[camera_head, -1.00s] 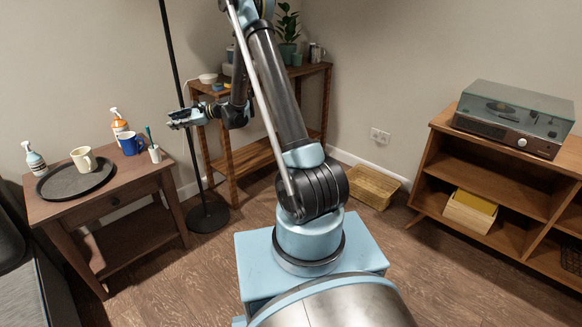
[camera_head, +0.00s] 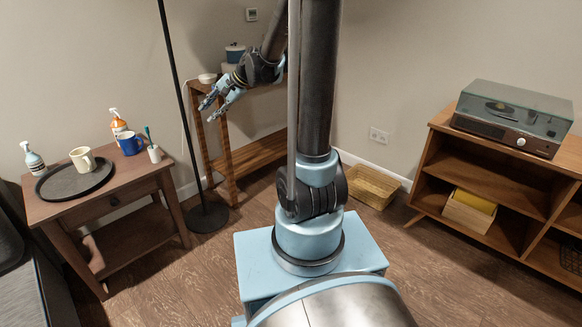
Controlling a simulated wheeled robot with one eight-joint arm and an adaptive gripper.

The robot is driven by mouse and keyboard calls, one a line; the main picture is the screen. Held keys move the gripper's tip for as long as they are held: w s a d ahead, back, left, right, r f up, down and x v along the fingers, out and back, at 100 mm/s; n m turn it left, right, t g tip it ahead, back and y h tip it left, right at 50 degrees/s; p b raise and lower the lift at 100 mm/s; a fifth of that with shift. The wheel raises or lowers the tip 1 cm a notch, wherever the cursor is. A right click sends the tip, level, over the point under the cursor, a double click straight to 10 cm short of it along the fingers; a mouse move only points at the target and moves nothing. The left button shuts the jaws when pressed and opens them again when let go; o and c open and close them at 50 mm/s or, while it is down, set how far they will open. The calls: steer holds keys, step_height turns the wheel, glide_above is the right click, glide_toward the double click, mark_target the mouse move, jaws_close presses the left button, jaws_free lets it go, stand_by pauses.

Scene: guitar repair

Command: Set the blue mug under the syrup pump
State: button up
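The blue mug (camera_head: 130,144) stands upright on the small wooden side table (camera_head: 50,209) at the left. Two pump bottles stand on the same table: an orange and white one (camera_head: 118,124) just behind the blue mug, and a white and teal one (camera_head: 35,160) at the table's far left. I cannot tell which of them, if either, is the syrup pump. My gripper (camera_head: 212,106) is in the air to the right of the table, in front of the wooden shelf. Its fingers are apart and nothing shows between them.
A dark round tray (camera_head: 62,187) with a cream mug (camera_head: 83,159) takes up the table's middle. A cup with a toothbrush-like stick (camera_head: 154,153) stands right of the blue mug. A black lamp pole (camera_head: 176,80) rises between table and shelf (camera_head: 262,150).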

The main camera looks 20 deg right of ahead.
steer(key=s+d+f+n+h, duration=0.2)
steer(key=s+d+f+h, duration=0.1)
steer(key=s+d, duration=0.4)
steer(key=s+d+f+n+h, duration=0.2)
steer(key=s+d, duration=0.5)
steer(key=s, duration=0.6)
steer(key=s+d+f+n+g+h, duration=0.1)
steer(key=s+d+f+n+h, duration=0.2)
steer(key=s+d, duration=0.5)
steer(key=shift+s+f+n+h, duration=0.3)
steer(key=shift+s+n, duration=0.1)
steer(key=shift+s, duration=0.75)
steer(key=shift+w+f, duration=0.2)
steer(key=shift+w, duration=0.3)
